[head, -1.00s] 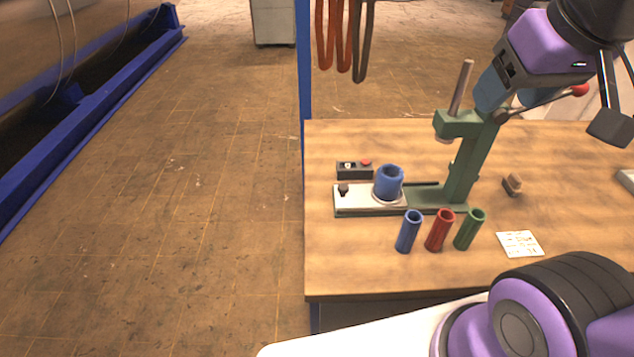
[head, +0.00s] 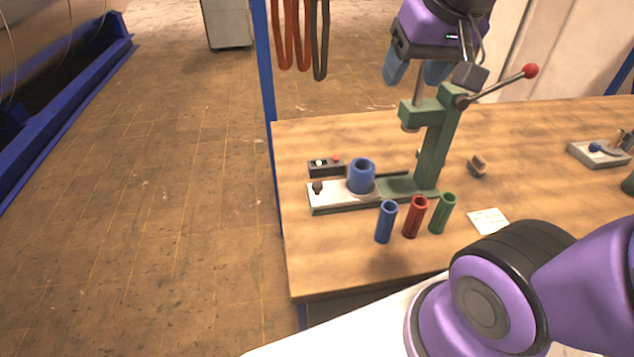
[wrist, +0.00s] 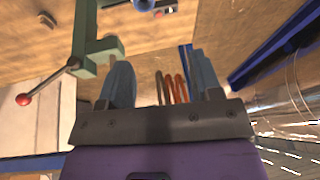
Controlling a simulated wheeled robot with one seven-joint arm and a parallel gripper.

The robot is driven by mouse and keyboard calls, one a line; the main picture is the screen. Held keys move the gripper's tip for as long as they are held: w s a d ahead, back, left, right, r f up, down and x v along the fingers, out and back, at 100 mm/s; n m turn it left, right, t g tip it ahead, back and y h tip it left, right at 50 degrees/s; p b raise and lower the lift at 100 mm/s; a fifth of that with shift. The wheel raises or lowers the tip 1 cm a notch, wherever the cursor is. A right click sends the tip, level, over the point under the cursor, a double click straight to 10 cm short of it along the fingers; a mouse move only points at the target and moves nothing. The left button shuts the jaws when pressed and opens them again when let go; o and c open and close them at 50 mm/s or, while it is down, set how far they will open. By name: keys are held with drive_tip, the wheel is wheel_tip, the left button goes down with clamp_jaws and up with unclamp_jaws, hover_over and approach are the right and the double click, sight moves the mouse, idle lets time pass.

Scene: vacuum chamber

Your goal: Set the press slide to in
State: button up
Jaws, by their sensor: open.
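The green arbor press (head: 433,150) stands on the wooden table, with a red-knobbed lever (head: 531,70) pointing right. Its silver slide (head: 335,196) sticks out left of the press column along the base, with a small black knob (head: 317,186) at its left end. A blue ring-shaped cup (head: 361,176) stands on the slide, left of the ram. My gripper (head: 416,76) is open and empty, above and behind the press head in the head view. In the wrist view my gripper's fingers (wrist: 163,85) are apart, with the press's green frame (wrist: 88,45) left of them.
Blue (head: 386,222), red (head: 415,217) and green (head: 442,213) tubes stand in front of the press. A control box (head: 325,168) lies behind the slide. A white card (head: 488,221) lies front right. Hoses (head: 300,40) hang beside a blue post (head: 266,90). The table's front left is clear.

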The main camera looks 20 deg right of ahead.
drive_tip(key=w+a+f+m+g, duration=0.1)
drive_tip(key=w+f+m, duration=0.1)
drive_tip(key=w+f, duration=0.35)
drive_tip(key=m+g, duration=0.3)
drive_tip(key=m, duration=0.4)
hover_over(317, 184)
wheel_tip(317, 184, down, 22)
wheel_tip(317, 184, down, 11)
drive_tip(key=shift+r, duration=0.15)
clamp_jaws()
drive_tip(key=d, duration=0.3)
drive_tip(key=s+d, duration=0.1)
drive_tip(key=d, duration=0.3)
drive_tip(key=s+d, duration=0.1)
drive_tip(key=d, duration=0.3)
drive_tip(key=shift+s+d, duration=0.15)
